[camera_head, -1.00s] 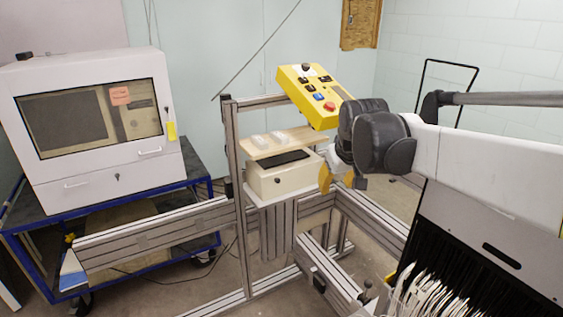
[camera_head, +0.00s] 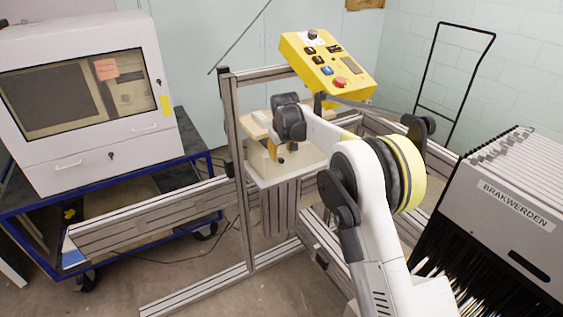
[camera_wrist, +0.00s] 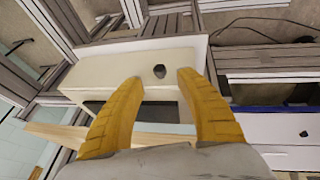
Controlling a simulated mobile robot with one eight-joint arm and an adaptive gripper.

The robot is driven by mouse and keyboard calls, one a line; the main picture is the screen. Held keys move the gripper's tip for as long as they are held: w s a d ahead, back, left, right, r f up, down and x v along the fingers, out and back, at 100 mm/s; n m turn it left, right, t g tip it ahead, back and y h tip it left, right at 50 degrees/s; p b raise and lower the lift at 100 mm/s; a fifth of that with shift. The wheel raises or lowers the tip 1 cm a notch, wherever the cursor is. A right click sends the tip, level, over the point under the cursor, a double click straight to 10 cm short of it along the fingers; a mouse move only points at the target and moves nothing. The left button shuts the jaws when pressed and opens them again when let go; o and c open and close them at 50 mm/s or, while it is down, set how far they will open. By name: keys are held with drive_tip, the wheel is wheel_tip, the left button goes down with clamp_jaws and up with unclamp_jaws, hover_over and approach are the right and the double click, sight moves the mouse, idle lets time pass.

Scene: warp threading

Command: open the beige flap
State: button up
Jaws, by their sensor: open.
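The beige flap (camera_wrist: 130,65) is the front of a beige box and carries a small black knob (camera_wrist: 160,72). In the wrist view, the knob shows between my gripper's (camera_wrist: 159,77) two yellow fingertips, with the fingers apart and nothing held. I cannot tell whether the fingers reach around the knob or stop short of it. The flap looks shut. In the head view, my gripper (camera_head: 273,151) is in front of the box (camera_head: 307,158), and my arm hides part of it.
A wooden board (camera_head: 255,131) lies above the box. A yellow control panel (camera_head: 325,65) with buttons stands above and behind. Metal frame rails (camera_head: 232,170) surround the box. A white cabinet (camera_head: 80,95) on a blue cart is at left; a grey machine (camera_head: 510,200) is at right.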

sight(282, 159)
drive_tip(key=b+x, duration=0.1)
drive_tip(key=x, duration=0.4)
drive_tip(key=shift+w+f, duration=0.15)
drive_tip(key=shift+f, duration=0.2)
clamp_jaws()
